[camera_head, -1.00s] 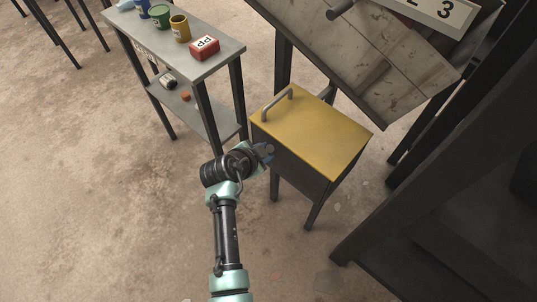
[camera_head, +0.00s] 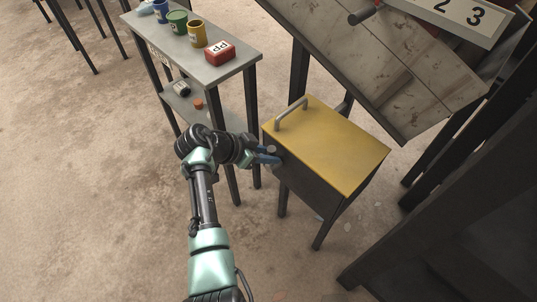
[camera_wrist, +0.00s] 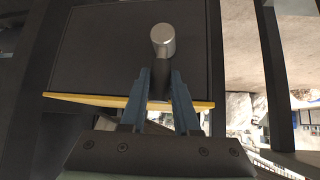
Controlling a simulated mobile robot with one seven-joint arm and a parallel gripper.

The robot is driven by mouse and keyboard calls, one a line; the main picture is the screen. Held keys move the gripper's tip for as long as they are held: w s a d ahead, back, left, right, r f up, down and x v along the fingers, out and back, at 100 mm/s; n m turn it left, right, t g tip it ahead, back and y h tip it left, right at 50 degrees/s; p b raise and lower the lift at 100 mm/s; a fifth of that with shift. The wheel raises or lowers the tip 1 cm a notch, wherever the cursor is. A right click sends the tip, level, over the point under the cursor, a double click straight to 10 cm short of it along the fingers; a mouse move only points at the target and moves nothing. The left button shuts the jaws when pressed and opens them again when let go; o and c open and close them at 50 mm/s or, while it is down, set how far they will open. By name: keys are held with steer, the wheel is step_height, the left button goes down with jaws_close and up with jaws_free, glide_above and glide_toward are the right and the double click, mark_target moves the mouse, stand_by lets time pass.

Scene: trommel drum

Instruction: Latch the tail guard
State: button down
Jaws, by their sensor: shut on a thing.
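The tail guard (camera_head: 335,145) is a yellow lid with a grey bar handle (camera_head: 291,114), lying flat over a dark box on legs. A latch lever with a round grey end (camera_head: 271,149) is at the box's left side, just below the lid edge. My gripper (camera_head: 272,157) reaches it from the left. In the wrist view the lever's silver end (camera_wrist: 163,40) stands out past my fingertips, and its dark stem (camera_wrist: 159,80) runs between them. My gripper (camera_wrist: 158,88) is shut on this lever. The lid's yellow edge (camera_wrist: 90,99) crosses behind the fingers. The lever's pivot is hidden.
A grey side table (camera_head: 238,62) with coloured cups and a red box (camera_head: 219,53) stands to the left of the guard. The sloped drum panel (camera_head: 390,75) hangs close behind. Dark frame posts (camera_head: 440,215) stand at right. Floor in front is open.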

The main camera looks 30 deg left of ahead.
steer(key=c, duration=0.7)
jaws_free()
steer(key=shift+o, duration=0.2)
steer(key=p+v, duration=0.2)
steer(key=v, duration=1.1)
steer(key=shift+p, duration=0.3)
